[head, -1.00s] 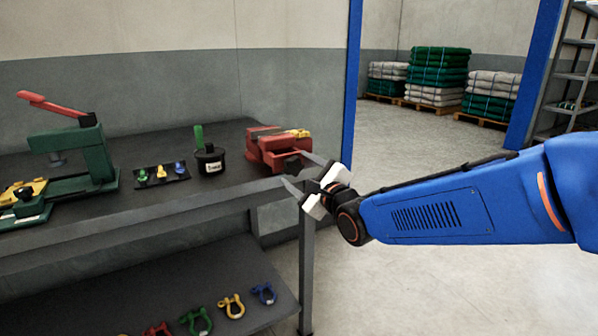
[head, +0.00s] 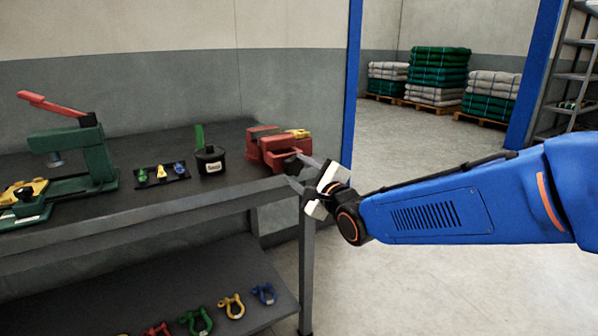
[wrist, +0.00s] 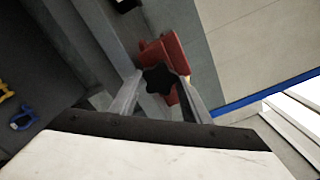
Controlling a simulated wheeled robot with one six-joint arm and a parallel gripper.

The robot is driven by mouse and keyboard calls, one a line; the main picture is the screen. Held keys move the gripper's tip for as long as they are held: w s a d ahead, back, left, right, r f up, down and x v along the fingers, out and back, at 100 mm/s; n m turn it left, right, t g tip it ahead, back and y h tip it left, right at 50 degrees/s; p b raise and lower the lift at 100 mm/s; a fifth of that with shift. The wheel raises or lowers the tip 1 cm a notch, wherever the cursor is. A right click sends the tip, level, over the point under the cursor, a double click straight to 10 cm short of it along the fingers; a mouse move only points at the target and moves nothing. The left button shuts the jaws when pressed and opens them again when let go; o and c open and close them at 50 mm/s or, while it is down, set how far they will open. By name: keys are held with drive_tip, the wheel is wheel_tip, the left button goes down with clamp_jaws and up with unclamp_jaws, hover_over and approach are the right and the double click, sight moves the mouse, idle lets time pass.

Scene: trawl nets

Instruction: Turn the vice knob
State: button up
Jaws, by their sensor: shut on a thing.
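A red vice (head: 272,148) stands on the right end of the dark workbench, with a yellow item on its top. Its black star-shaped knob (wrist: 158,79) faces the wrist camera. It also shows at the vice's front in the head view (head: 293,165). My gripper (head: 303,172) reaches in from the right. In the wrist view its two grey fingers (wrist: 160,88) lie on either side of the knob, shut on it. The vice's red body (wrist: 172,52) shows behind the knob.
On the bench (head: 215,190) left of the vice stand a black labelled pot (head: 210,160), a dark mat with small coloured shackles (head: 162,173) and a green press with a red lever (head: 85,150). More shackles lie on the lower shelf (head: 150,285). Floor at the right is clear.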

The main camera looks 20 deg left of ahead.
drive_tip(key=n, duration=1.3)
drive_tip(key=shift+n, duration=0.3)
drive_tip(key=n, duration=1.3)
drive_tip(key=shift+n, duration=0.3)
drive_tip(key=n, duration=1)
drive_tip(key=shift+n, duration=0.4)
drive_tip(key=n, duration=0.3)
drive_tip(key=shift+n, duration=0.3)
drive_tip(key=n, duration=1.1)
drive_tip(key=shift+n, duration=0.4)
